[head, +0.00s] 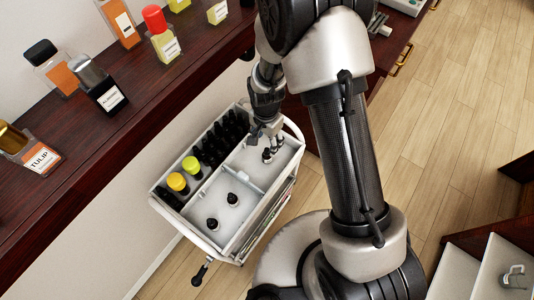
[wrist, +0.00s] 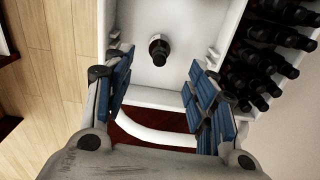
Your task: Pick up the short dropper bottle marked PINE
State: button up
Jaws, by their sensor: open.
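My gripper (head: 267,131) is open and empty over the far compartment of a white cart in the head view. In the wrist view my gripper (wrist: 160,62) has its blue-padded fingers spread apart. A small dark dropper bottle (wrist: 158,48) stands upright on the white compartment floor, seen between and just beyond the fingertips. It also shows below my gripper in the head view (head: 267,156). Two more short dark dropper bottles, one (head: 232,199) and another (head: 212,223), stand in the near compartment. No PINE marking is readable on any of them.
The white cart (head: 245,238) has dividers and raised walls. Rows of dark bottles (wrist: 265,60) fill its side compartment, close to one finger. Two yellow-capped bottles, one (head: 177,181) and another (head: 191,165), stand there too. A dark wooden shelf (head: 150,115) with perfume bottles runs alongside.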

aim_at(267, 155)
notch_tip(267, 155, down, 11)
jog(key=b, duration=0.3)
jog(key=shift+w+d+f, duration=0.1)
jog(key=c, duration=1.1)
jog(key=shift+r, duration=0.2)
jog(key=shift+c, duration=0.2)
